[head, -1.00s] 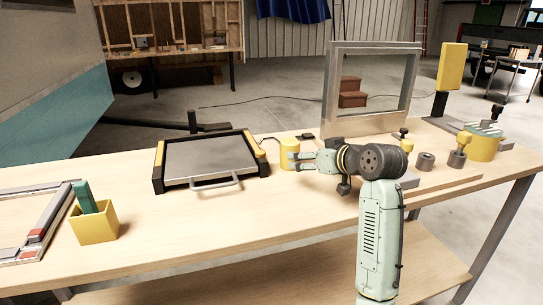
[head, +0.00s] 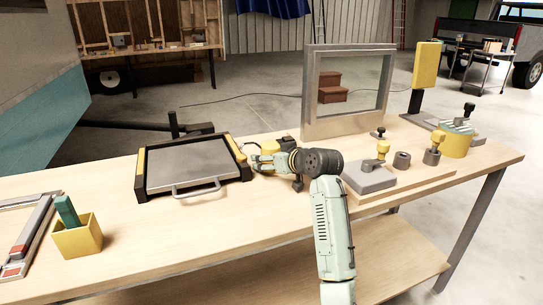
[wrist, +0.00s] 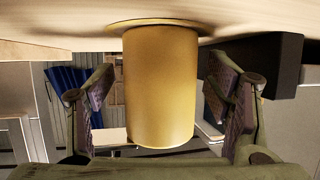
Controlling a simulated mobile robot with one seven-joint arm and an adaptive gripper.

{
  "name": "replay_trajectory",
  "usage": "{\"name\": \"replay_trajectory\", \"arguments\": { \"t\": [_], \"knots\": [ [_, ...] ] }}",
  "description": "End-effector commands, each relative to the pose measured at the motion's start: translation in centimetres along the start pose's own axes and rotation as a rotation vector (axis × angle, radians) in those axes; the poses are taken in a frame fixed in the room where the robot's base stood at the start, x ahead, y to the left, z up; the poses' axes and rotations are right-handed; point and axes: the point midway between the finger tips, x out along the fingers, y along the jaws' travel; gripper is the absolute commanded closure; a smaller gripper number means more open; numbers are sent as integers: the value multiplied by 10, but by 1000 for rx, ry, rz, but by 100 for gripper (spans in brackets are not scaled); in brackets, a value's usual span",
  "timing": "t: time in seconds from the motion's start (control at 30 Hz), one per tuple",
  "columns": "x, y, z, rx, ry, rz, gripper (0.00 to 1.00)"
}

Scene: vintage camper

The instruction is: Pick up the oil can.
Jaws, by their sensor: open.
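The oil can, a yellow cylinder (head: 279,145), stands on the workbench right of the black-and-yellow framed tray, partly hidden by my gripper in the head view. My gripper (head: 257,162) is low over the bench at the can, its fingers pointing left. In the wrist view, where the bench top is at the upper edge, the can's plain yellow body (wrist: 160,85) stands between the two spread fingers of my gripper (wrist: 160,100). A narrow gap shows on each side, so the jaws are open around it without clear contact. Its spout is not visible in the wrist view.
The framed tray (head: 184,163) is close left of my gripper. A grey metal frame (head: 309,100) stands behind. A board with grey blocks and yellow-knobbed parts (head: 370,178) lies to the right. A yellow box (head: 78,240) stands at front left; the bench between is clear.

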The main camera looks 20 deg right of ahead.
Motion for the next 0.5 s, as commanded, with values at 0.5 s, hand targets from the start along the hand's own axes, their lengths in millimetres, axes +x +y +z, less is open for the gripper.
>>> {"name": "replay_trajectory", "arguments": {
  "t": [0.5],
  "knots": [
    [0, 0, 0, 0, 0, 0, 58]
  ]
}}
